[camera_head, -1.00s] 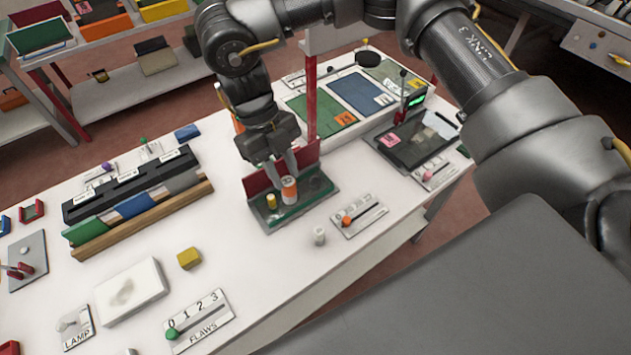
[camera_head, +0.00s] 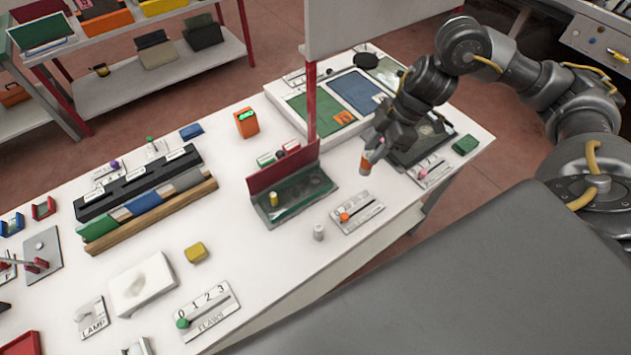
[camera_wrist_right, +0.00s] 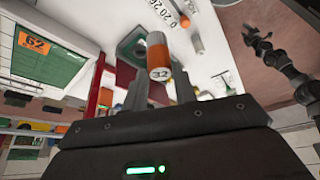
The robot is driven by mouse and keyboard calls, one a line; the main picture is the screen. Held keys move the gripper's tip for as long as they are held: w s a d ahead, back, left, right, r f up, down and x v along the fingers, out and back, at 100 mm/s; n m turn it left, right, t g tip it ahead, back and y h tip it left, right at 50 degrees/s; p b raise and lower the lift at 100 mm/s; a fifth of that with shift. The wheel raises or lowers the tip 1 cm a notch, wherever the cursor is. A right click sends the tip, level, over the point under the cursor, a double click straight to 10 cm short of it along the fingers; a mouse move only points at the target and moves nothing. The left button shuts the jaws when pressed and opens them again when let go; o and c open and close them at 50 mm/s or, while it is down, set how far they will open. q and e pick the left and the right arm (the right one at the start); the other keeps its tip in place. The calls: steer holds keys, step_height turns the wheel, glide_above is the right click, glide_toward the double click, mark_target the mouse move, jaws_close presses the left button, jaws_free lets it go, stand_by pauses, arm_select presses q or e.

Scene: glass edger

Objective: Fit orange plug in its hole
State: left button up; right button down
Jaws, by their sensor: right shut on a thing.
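The orange plug (camera_head: 366,163), orange with a pale band, is held by my right gripper (camera_head: 378,142) above the right part of the table. In the right wrist view the plug (camera_wrist_right: 158,58) sits between the two fingers, its end marked 32 facing the camera. The green holder (camera_head: 288,215) with a red back plate stands to the left of the gripper. A yellow plug (camera_head: 273,199) stands in it, and dark round holes show to its right. An arm that looks like my left one, with its gripper (camera_wrist_right: 262,42), shows small in the right wrist view; its jaws are unclear.
A small grey-white cylinder (camera_head: 319,232) stands in front of the holder. A slider plate with an orange knob (camera_head: 344,216) lies right of it. A red post (camera_head: 311,100) rises behind the holder.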

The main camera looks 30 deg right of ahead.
steer(key=shift+w+d+m, duration=0.1)
steer(key=shift+w+m, duration=0.05)
steer(key=shift+m, duration=0.15)
steer(key=w+a+f+p, duration=0.2)
steer(key=w+a+f, duration=0.1)
steer(key=f, duration=0.1)
steer(key=w+a+f+p, duration=0.2)
steer(key=w+a+f, duration=0.1)
steer(key=f, duration=0.1)
steer(key=w+a+f+p, duration=0.2)
steer(key=w+a+f, duration=0.1)
steer(key=f, duration=0.1)
steer(key=shift+w+f, duration=0.1)
steer(key=shift+w, duration=0.15)
steer(key=shift+s+f, duration=0.25)
steer(key=shift+f, duration=0.25)
steer(key=c, duration=1.5)
jaws_free()
steer(key=shift+f, duration=0.15)
steer(key=shift+o, duration=1.3)
steer(key=shift+w, duration=0.3)
steer(key=shift+o, duration=0.6)
steer(key=shift+w, duration=0.25)
steer(key=shift+s+d+r, duration=0.1)
steer(key=shift+s+r, duration=0.1)
steer(key=shift+r, duration=0.35)
steer(key=b+v, duration=0.2)
steer(key=v, duration=0.9)
steer(key=shift+r+b, duration=0.2)
steer(key=shift+b, duration=0.1)
